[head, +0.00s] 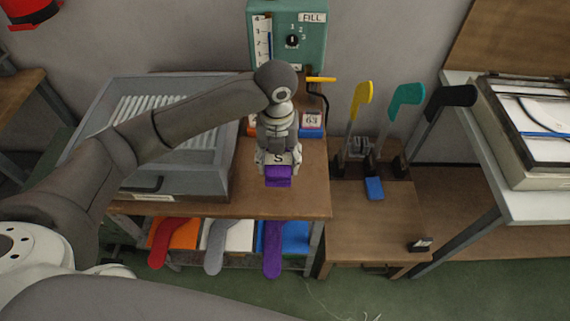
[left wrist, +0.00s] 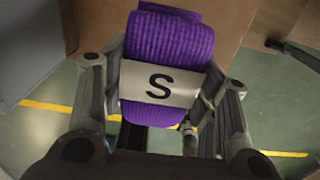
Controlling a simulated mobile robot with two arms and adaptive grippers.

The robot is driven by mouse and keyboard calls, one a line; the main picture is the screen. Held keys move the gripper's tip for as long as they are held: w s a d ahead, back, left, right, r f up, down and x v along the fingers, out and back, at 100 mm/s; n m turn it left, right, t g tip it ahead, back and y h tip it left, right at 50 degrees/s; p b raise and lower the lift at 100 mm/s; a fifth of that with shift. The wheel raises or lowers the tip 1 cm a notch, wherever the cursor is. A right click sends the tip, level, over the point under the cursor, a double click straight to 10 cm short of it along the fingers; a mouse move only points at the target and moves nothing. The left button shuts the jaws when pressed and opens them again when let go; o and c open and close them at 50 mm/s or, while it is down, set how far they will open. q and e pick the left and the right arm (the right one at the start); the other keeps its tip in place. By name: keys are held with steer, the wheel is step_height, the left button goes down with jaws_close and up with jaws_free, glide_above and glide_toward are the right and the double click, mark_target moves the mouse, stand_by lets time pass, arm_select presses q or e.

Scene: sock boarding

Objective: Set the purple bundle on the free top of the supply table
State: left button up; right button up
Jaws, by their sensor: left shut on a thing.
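The purple bundle (head: 278,178) has a pale band marked S and is held by my left gripper (head: 278,160) over the right front part of the supply table (head: 312,180). In the left wrist view the bundle (left wrist: 172,38) sits between both fingers of the left gripper (left wrist: 160,90), with its band facing the camera. I cannot tell from these views whether the bundle touches the wooden top. Bare tabletop shows around it, to its right and in front. My right gripper is in neither view.
A grey ribbed case (head: 200,160) fills the table's left side. Small orange and blue boxes (head: 311,122) stand at the back. Below, bins hold red, grey and purple socks (head: 272,250). A lower bench (head: 380,225) with yellow, teal and black sock boards stands right.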

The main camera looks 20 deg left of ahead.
mark_target(283, 160)
arm_select(q)
steer(key=w+f, duration=0.1)
steer(key=f, duration=0.1)
steer(key=w+f, duration=0.2)
steer(key=shift+w+f, duration=0.45)
steer(key=shift+f, duration=0.1)
step_height(283, 160, down, 2)
steer(key=shift+f+p, duration=0.1)
steer(key=shift+p, duration=0.45)
steer(key=shift+f, duration=0.35)
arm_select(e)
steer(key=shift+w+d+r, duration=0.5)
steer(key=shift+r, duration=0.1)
arm_select(q)
steer(key=shift+f, duration=0.1)
steer(key=shift+f, duration=0.1)
steer(key=o, duration=1.1)
steer(key=shift+c, duration=0.2)
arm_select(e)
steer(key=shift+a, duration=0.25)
